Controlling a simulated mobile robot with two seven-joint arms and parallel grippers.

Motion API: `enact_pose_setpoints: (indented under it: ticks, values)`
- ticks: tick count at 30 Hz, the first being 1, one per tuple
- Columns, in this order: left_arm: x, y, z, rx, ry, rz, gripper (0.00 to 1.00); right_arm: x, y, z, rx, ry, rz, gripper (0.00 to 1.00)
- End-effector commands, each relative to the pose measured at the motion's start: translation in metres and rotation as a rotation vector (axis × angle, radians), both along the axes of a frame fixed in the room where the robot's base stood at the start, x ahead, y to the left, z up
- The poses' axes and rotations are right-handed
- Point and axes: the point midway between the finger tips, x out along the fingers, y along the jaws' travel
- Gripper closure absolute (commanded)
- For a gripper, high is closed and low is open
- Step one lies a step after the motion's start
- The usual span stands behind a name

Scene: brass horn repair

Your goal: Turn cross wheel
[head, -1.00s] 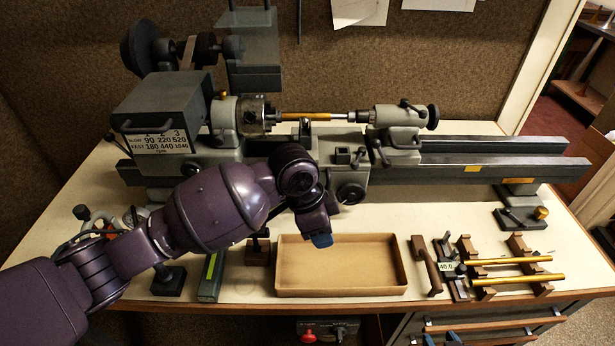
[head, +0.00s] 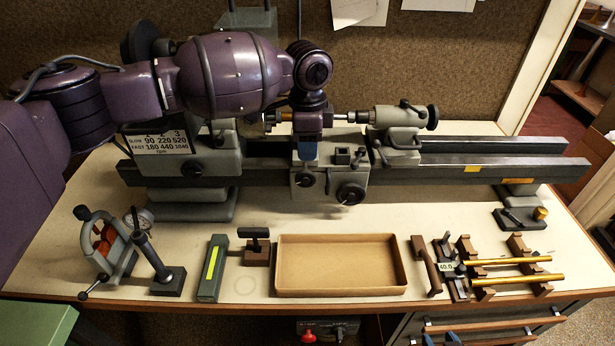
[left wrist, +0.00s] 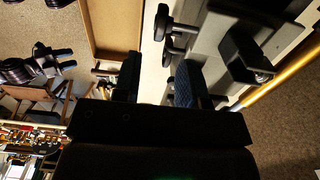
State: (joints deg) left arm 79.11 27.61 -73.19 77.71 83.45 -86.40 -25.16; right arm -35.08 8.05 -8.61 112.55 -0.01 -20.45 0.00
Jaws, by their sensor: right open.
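The lathe carriage (head: 325,178) has a large dark handwheel (head: 351,194) on its front and a smaller dark knob (head: 305,181) to its left. I cannot tell for sure which is the cross wheel. My left gripper (head: 307,152) points down just above the smaller knob, in front of the brass workpiece, apart from the large wheel. In the left wrist view my left gripper (left wrist: 157,82) has its two fingers apart with an empty gap. Dark knobs (left wrist: 171,52) show beyond the fingertips. My right gripper (head: 440,338) shows only blue fingertips at the bottom edge, open.
An empty tray (head: 341,289) lies on the bench before the lathe. Brass rods (head: 515,279) rest on a rack at right. The tailstock (head: 398,125) is right of the carriage.

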Motion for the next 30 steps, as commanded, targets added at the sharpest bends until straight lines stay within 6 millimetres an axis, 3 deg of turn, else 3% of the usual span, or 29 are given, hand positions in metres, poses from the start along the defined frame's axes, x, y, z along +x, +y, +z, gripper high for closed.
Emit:
enact_pose_setpoints:
  ticks: [15,21,30]
  values:
    - [-0.001,0.000,-0.081,0.000,0.001,0.000,0.62,-0.005,-0.001,0.002,0.000,0.017,-0.002,0.57]
    - [-0.001,0.000,-0.093,0.000,0.000,0.000,0.62,-0.006,-0.001,0.003,0.000,0.018,-0.003,0.57]
    - [0.000,0.000,-0.095,-0.001,-0.001,0.000,0.62,-0.006,-0.001,0.004,0.000,0.016,-0.003,0.57]
